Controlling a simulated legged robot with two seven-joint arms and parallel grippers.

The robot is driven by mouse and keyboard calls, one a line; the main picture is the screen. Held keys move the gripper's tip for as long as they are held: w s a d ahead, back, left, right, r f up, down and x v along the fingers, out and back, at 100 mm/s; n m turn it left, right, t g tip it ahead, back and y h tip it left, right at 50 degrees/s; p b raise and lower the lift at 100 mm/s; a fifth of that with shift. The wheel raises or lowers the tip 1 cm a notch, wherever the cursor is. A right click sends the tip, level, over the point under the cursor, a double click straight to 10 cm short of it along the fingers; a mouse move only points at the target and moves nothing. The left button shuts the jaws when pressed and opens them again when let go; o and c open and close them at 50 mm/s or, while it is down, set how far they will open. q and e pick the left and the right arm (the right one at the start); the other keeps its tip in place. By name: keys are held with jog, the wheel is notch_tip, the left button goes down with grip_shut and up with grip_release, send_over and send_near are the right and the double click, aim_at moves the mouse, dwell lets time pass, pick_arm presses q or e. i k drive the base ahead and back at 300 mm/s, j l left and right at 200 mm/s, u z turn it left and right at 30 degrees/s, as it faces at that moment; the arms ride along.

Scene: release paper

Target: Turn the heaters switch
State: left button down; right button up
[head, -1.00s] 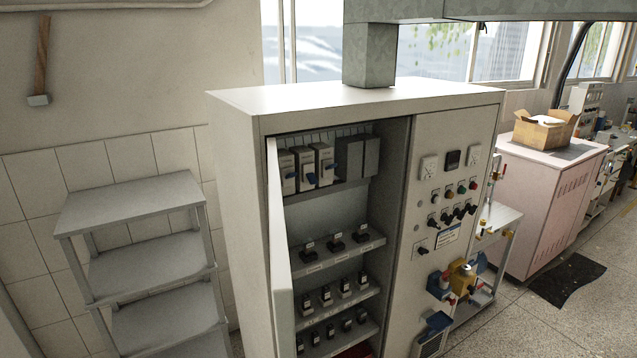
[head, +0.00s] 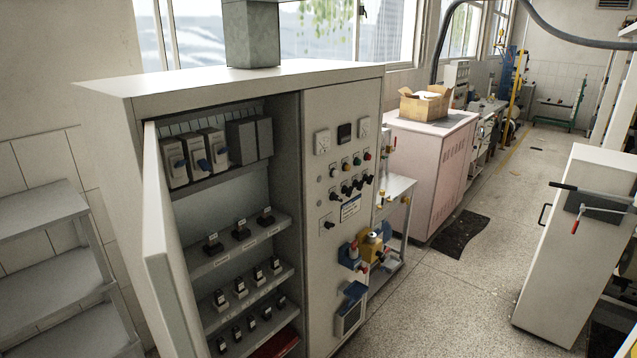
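A tall light-grey control cabinet (head: 312,110) stands at the left centre. Its left door (head: 162,235) is swung open. Inside, large breaker switches with blue handles (head: 198,156) sit on the top shelf, and rows of small black switches (head: 241,230) sit on the lower shelves. The closed right panel has several black knobs (head: 357,185), coloured buttons (head: 346,166) and a lone black knob (head: 329,225) beside a label. I cannot read which switch is for the heaters. Neither gripper shows in the head view.
Grey shelves (head: 48,240) stand left of the cabinet. A pink cabinet with a cardboard box (head: 425,105) on it stands behind to the right. A white cabinet (head: 575,250) is at the right. The speckled floor (head: 450,300) between is open, with a dark mat (head: 461,235).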

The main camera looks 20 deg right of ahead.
aim_at(360, 185)
jog(key=l+u, duration=0.45)
jog(key=l, duration=0.2)
jog(key=k+l+u, duration=0.1)
jog(key=l+u, duration=0.3)
jog(key=l, duration=0.3)
